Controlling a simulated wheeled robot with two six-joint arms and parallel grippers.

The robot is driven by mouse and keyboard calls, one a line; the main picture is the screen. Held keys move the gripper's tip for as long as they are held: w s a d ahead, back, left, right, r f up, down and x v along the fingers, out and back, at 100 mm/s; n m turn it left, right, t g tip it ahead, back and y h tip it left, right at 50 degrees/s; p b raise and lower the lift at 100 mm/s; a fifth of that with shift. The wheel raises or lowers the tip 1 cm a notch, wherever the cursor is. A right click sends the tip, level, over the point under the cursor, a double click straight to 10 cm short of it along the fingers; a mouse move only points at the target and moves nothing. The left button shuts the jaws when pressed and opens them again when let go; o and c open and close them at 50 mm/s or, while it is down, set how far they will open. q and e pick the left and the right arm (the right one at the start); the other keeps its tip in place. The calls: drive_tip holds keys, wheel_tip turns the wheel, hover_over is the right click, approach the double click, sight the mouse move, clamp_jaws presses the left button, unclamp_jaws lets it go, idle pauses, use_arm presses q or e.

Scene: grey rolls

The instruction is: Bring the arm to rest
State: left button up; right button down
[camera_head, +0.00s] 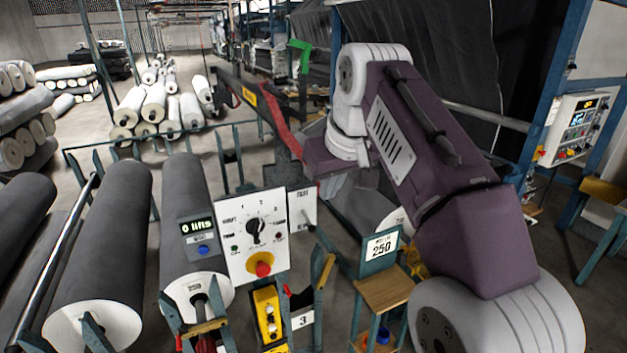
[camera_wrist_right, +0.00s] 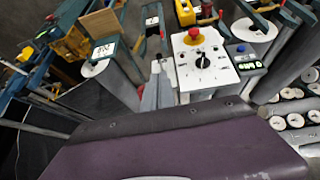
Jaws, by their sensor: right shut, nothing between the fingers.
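My right arm (camera_head: 425,130) is purple with pale grey joints. It rises from the lower right, bends at the top and folds down toward the middle of the head view. My right gripper (camera_head: 310,186) is at its lower end, small and partly hidden against the clutter behind. It is shut and empty, close by the right side of the white control panel (camera_head: 250,237) in the picture; whether it touches anything there I cannot tell. The wrist view shows that panel upside down (camera_wrist_right: 205,70) above my purple arm link. My left gripper is not in view.
Dark rolls (camera_head: 107,250) lie in racks on the left, by a small readout (camera_head: 198,235). A wooden-topped stand (camera_head: 384,293) with a 250 sign (camera_head: 381,246) is below my arm. A blue frame with a switch box (camera_head: 577,130) stands right. Pale rolls (camera_head: 155,103) lie behind.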

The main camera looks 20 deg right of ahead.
wheel_tip(320, 180, down, 29)
drive_tip(key=s+a+g+b, duration=0.2)
drive_tip(key=g+b, duration=0.2)
drive_tip(key=b, duration=0.9)
drive_tip(key=s+f+b, duration=0.2)
drive_tip(key=s+f, duration=0.3)
drive_tip(key=f, duration=0.7)
drive_tip(key=s+a+f+m+b, duration=0.1)
drive_tip(key=s+f, duration=0.4)
drive_tip(key=f, duration=0.8)
drive_tip(key=shift+f+g+y+b, duration=0.3)
drive_tip(key=shift+g+b, duration=0.1)
drive_tip(key=shift+b, duration=0.3)
